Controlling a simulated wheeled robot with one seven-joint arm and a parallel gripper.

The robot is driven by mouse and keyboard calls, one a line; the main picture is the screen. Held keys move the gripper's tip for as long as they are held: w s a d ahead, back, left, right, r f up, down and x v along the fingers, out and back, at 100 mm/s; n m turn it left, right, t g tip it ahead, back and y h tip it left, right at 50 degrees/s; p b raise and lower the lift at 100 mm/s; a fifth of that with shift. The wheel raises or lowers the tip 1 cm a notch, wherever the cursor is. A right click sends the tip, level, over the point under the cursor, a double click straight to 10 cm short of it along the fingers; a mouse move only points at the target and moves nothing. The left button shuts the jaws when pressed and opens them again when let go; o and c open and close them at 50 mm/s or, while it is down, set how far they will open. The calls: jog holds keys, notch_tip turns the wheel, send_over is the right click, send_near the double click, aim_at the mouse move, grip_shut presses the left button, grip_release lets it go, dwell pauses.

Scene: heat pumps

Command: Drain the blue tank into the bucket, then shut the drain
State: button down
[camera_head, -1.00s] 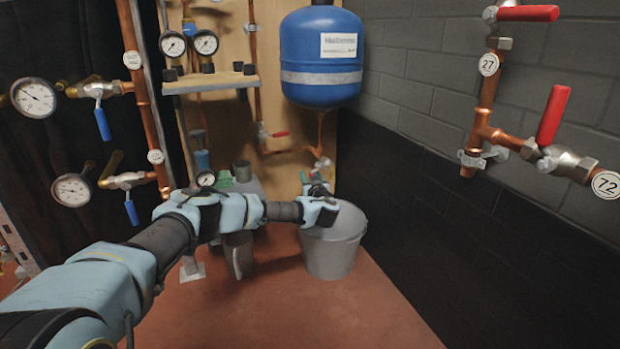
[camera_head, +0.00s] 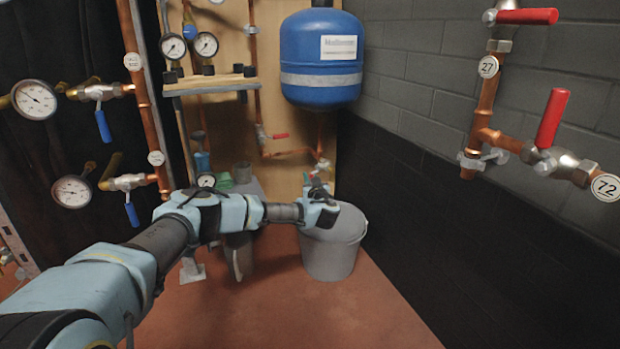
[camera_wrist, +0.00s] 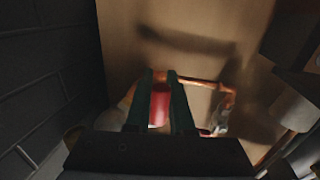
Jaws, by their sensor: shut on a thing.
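The blue tank (camera_head: 320,55) hangs on the wooden panel, with a copper pipe running down from it. The grey bucket (camera_head: 332,250) stands on the floor below that pipe. My gripper (camera_head: 318,184) is above the bucket, at the low end of the pipe. In the wrist view my gripper (camera_wrist: 160,90) has its two dark fingers on either side of a red handle (camera_wrist: 160,104), closed on it. The drain outlet and the inside of the bucket are mostly hidden behind my arm and gripper.
Another red lever (camera_head: 280,135) sits on the pipe left of the tank's pipe. Gauges and blue-handled valves (camera_head: 102,125) line the left side. Red-handled valves (camera_head: 552,118) stick out from the brick wall at right. The floor (camera_head: 330,315) in front of the bucket is clear.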

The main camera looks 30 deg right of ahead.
jog(key=shift+r+p, duration=0.25)
jog(key=shift+p, duration=0.45)
jog(key=shift+s+r+g+p, duration=0.15)
jog(key=shift+g+p, duration=0.15)
jog(key=shift+p, duration=0.4)
jog(key=g+p, duration=0.1)
jog(key=p, duration=0.5)
jog(key=shift+s+g+y, duration=0.3)
jog(key=shift+s+y, duration=0.05)
jog(key=shift+y, duration=0.05)
jog(key=s+n+g+y+p, duration=0.2)
jog(key=s+g, duration=0.4)
jog(key=g, duration=0.7)
jog(key=shift+s+a+r+g+p, duration=0.15)
jog(key=shift+s+a+g+p, duration=0.05)
jog(key=shift+a+g+p, duration=0.3)
